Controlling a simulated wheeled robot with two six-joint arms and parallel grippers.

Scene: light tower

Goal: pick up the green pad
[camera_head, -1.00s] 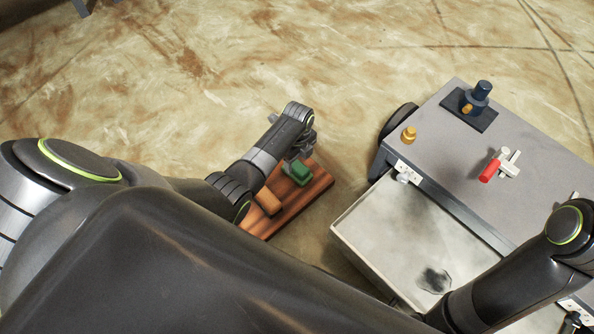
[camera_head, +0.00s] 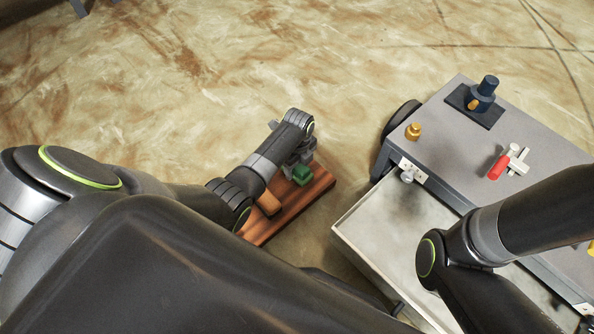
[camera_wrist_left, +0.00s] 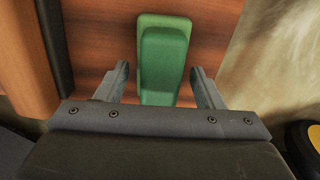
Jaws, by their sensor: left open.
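The green pad (camera_wrist_left: 163,55) lies on a reddish-brown wooden board (camera_wrist_left: 105,35) in the left wrist view. In the head view the green pad (camera_head: 301,174) shows near the board's far end, partly covered by my left arm. My left gripper (camera_wrist_left: 162,80) is open, with one finger on each side of the pad's near part and a gap on both sides. In the head view my left gripper (camera_head: 299,158) is mostly hidden behind its own wrist. My right arm comes in at the lower right, but its gripper is out of the picture.
An orange block (camera_head: 268,203) lies on the board. A grey cart (camera_head: 460,135) with an open drawer (camera_head: 365,225) stands to the right. On it are a yellow knob (camera_head: 413,131), a dark blue fixture (camera_head: 483,95) and a red-handled clamp (camera_head: 498,167).

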